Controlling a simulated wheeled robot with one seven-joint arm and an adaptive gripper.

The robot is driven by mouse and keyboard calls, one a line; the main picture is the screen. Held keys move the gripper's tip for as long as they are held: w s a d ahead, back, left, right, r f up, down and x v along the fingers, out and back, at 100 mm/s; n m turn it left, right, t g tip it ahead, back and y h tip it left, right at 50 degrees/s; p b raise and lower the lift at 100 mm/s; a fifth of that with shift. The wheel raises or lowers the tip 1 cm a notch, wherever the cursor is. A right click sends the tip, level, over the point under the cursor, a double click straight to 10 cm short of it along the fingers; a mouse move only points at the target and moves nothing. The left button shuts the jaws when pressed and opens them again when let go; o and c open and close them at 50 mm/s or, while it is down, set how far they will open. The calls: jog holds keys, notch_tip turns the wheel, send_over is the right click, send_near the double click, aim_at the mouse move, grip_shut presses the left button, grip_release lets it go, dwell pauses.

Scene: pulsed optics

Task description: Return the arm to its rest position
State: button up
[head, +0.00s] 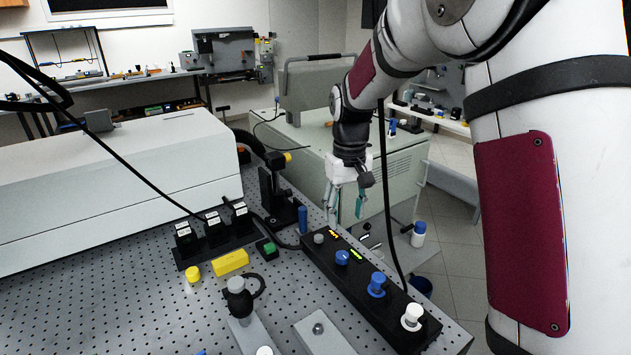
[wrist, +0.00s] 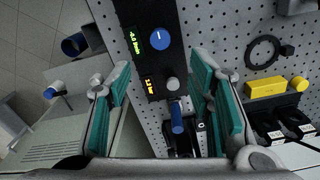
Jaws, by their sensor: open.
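My arm reaches in from the upper right of the head view. My gripper (head: 346,206) points down above the far right edge of the perforated optics table, near the end of the black control box. In the wrist view my gripper (wrist: 165,100) has its teal-padded fingers spread wide, with nothing held between them. Part of the black control box (head: 335,268), with its knobs and lit displays, shows beyond the fingers in the wrist view (wrist: 150,50). The gap between the fingertips and the box cannot be told exactly.
A long white housing (head: 110,185) stands on the perforated table (head: 120,310) at left. A black post mount (head: 275,205) and a blue cylinder (head: 303,219) stand near the gripper. A yellow block (head: 230,263) lies farther left. A grey-green cabinet (head: 300,155) stands behind. A black cable hangs beside the gripper.

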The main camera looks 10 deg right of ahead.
jog(key=s+r+t, duration=0.2)
jog(key=s+r, duration=1)
jog(key=s, duration=0.1)
jog(key=s+r+m+t, duration=0.1)
jog(key=s+t, duration=0.2)
jog(key=s, duration=1.3)
jog(key=shift+d+m, duration=0.25)
jog(key=shift+m, duration=0.05)
